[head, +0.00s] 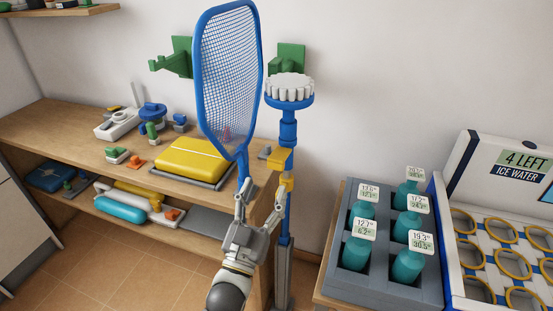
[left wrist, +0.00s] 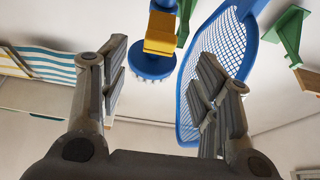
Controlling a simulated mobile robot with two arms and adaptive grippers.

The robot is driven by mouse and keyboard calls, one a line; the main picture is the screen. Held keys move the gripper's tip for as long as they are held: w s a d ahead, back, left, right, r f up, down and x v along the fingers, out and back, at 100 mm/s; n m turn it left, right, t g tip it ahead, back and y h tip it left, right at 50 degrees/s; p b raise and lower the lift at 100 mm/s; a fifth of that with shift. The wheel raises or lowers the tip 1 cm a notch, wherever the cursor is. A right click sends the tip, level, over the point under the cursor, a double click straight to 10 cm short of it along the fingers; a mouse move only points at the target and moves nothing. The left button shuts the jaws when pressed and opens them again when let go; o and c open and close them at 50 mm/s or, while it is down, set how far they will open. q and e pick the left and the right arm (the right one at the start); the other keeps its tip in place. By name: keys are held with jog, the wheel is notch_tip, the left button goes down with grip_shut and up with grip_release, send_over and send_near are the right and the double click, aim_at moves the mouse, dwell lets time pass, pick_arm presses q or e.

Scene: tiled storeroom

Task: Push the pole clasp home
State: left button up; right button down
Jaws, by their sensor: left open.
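The pole (head: 285,215) is blue and stands upright in a grey post, with a white-bristled brush head (head: 290,92) on top. Its yellow clasp (head: 281,160) sits on the shaft below the brush; a yellow part also shows lower down. In the left wrist view the yellow clasp (left wrist: 160,38) appears beyond the fingers, between them. My left gripper (head: 262,194) is open and empty, just left of the pole and below the clasp. One finger partly overlaps the lower yellow part; I cannot tell whether they touch. My right gripper is not in view.
A blue net (head: 228,75) stands close left of the pole, beside my gripper. Green wall brackets (head: 180,57) are behind. A wooden shelf unit (head: 60,113) holds a yellow case (head: 190,157). At right are a grey crate (head: 375,288) of teal bottles and a white rack (head: 490,245).

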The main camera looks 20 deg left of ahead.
aim_at(274, 168)
pick_arm(q)
jog(key=x, duration=0.8)
jog(key=shift+w+f, duration=0.1)
jog(key=shift+w, duration=0.15)
grip_shut()
